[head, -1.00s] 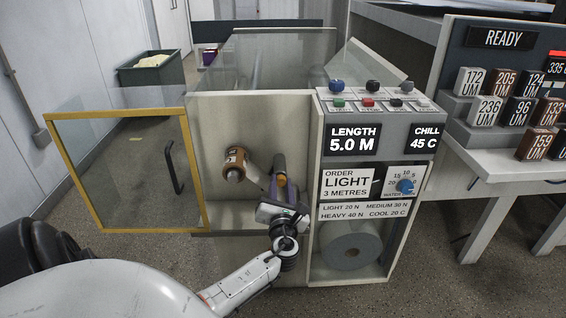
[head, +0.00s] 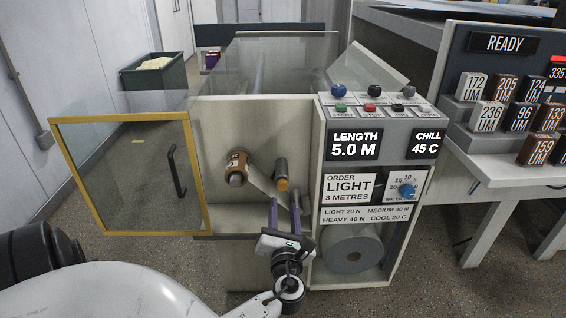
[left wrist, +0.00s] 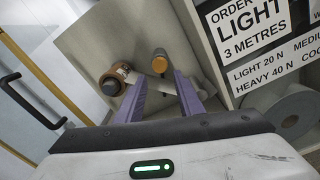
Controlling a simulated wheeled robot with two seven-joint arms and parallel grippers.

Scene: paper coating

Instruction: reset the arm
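My left gripper (head: 284,202) is in front of the coating machine's open bay (head: 218,125), with its two purple fingers apart and pointing up and inward. In the left wrist view the fingers (left wrist: 161,92) are spread with nothing held between them. Beyond the fingertips are a brown roller (head: 237,168) and an orange-tipped roller (head: 281,172), which also show in the left wrist view as a brown roller (left wrist: 116,79) and an orange-ended roller (left wrist: 159,62). A pale strip runs between the rollers. My right gripper is not in view.
A yellow-framed glass door (head: 128,172) stands open on the left. A control panel (head: 372,130) reads length 5.0 M and chill 45 C. A large paper roll (head: 352,256) sits in the lower right compartment. Labelled blocks (head: 497,86) stand on a table at the right.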

